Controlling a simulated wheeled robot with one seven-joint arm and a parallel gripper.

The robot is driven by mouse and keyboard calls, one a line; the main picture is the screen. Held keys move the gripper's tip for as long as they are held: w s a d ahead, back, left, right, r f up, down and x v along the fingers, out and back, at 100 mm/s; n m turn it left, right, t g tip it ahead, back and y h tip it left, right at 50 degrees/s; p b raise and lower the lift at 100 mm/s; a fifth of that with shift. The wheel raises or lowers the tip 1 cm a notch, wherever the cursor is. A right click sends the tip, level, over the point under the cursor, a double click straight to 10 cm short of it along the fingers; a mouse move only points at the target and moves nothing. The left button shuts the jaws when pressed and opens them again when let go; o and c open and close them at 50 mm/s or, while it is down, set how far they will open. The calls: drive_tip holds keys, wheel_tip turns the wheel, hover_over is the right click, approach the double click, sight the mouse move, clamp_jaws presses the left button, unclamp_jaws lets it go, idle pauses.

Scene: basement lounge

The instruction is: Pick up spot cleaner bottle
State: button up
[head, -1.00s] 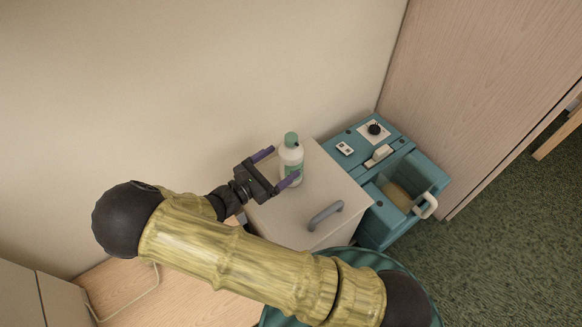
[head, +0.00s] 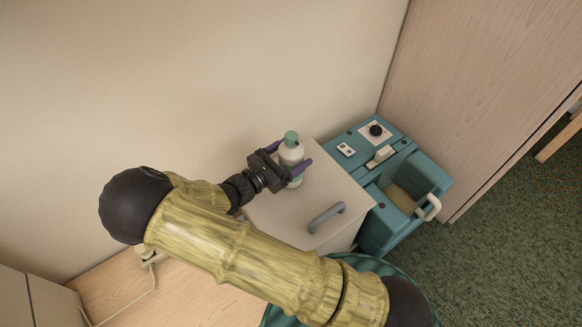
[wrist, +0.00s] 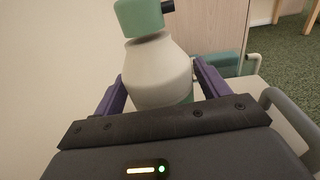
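The spot cleaner bottle (head: 291,153) is white with a green cap and a green label. It stands upright on a small beige cabinet (head: 335,192). My gripper (head: 290,155) is open around it, with one purple finger on either side. In the wrist view the bottle (wrist: 158,72) stands between the two fingers (wrist: 160,85), close to the palm. A gap shows by the right finger; contact on the left side is unclear. The lower part of the bottle is hidden by my gripper.
A teal machine (head: 405,185) with a bin and white handle stands right of the cabinet. A grey handle (head: 326,217) sits on the cabinet. The wall (head: 200,80) is close behind, and a wooden panel (head: 480,90) rises at the right.

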sight(291, 135)
drive_tip(key=c, duration=1.5)
drive_tip(key=shift+r, duration=0.1)
wheel_tip(291, 135, up, 10)
drive_tip(key=p, duration=0.5)
